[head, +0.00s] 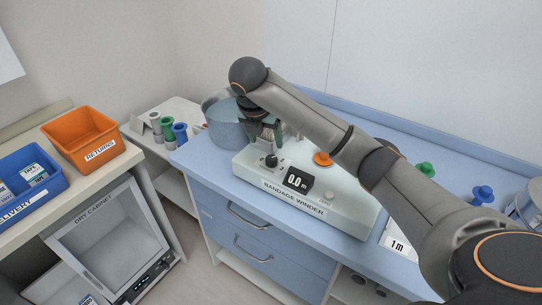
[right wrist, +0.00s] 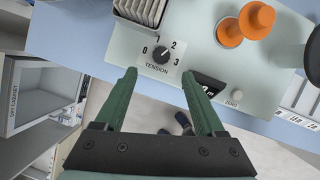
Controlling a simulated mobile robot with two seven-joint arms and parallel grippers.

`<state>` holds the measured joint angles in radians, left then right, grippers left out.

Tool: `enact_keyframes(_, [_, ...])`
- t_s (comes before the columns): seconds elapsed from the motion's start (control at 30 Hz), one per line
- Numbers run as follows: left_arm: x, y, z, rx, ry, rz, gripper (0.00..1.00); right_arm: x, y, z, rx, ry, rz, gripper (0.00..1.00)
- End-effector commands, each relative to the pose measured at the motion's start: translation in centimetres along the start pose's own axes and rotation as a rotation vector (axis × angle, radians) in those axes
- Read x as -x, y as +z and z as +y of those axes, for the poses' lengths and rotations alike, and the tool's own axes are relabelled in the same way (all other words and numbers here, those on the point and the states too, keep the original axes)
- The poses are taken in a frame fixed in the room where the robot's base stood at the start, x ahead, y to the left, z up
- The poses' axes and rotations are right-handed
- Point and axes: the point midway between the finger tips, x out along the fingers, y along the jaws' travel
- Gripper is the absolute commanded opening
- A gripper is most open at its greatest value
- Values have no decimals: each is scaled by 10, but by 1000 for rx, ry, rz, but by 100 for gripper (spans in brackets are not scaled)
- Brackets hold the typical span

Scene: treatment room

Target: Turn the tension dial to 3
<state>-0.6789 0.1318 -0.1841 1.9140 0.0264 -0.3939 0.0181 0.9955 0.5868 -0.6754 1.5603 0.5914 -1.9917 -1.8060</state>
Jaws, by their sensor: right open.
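The tension dial (right wrist: 161,55) is a small black knob on a white plate marked 0, 1, 2, 3. Its pale pointer appears to slant up and right, roughly toward the 2. In the head view the dial (head: 271,161) sits at the left front of the pale bandage winder (head: 342,212). My right gripper (right wrist: 159,74) is open, its two green fingers apart with nothing between them. The dial appears just beyond the fingertips, between their lines. In the head view the right gripper (head: 271,130) is above the dial, partly hidden by its wrist. My left gripper is not in view.
Green (head: 425,169) and blue (head: 482,194) pieces stand at right. An orange returns bin (head: 92,140) is far left.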

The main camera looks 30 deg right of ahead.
Motion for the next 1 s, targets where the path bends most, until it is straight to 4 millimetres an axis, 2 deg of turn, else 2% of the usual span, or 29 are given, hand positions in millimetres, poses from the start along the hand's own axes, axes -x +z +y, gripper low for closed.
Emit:
enact_keyframes(0.37, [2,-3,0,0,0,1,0,-29,-3,-1,-7,-2,11,71])
enact_keyframes(0.8, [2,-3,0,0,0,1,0,-87,-1,-3,-7,-8,7,71])
enact_keyframes(1.0, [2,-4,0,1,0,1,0,-96,-1,-3,-6,-6,5,71])
